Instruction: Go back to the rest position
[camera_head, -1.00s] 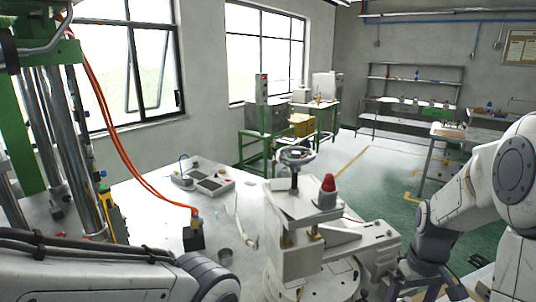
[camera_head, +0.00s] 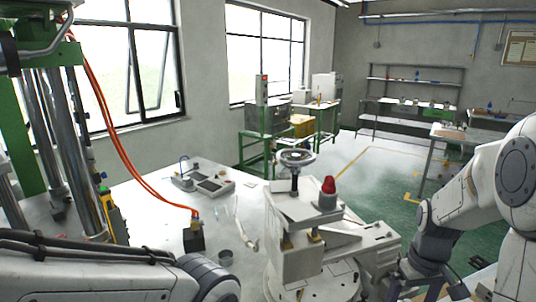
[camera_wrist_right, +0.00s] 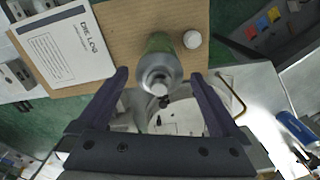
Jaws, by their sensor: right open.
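My right gripper (camera_wrist_right: 160,75) is open in the right wrist view, its two dark fingers spread apart. A green and grey cylindrical container (camera_wrist_right: 158,68) shows between and beyond the fingertips; no finger visibly closes on it. In the head view my right arm (camera_head: 455,210) is folded at the right edge, and its gripper cannot be made out there. My left arm (camera_head: 90,275) lies across the lower left corner; its gripper is outside the picture.
A wax machine with a handwheel (camera_head: 296,157) and a red-capped knob (camera_head: 328,192) stands close in front on the white table (camera_head: 150,215). A brown board (camera_wrist_right: 120,25) bears a "DIE LOG" sheet (camera_wrist_right: 65,48) and a white round cap (camera_wrist_right: 192,39).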

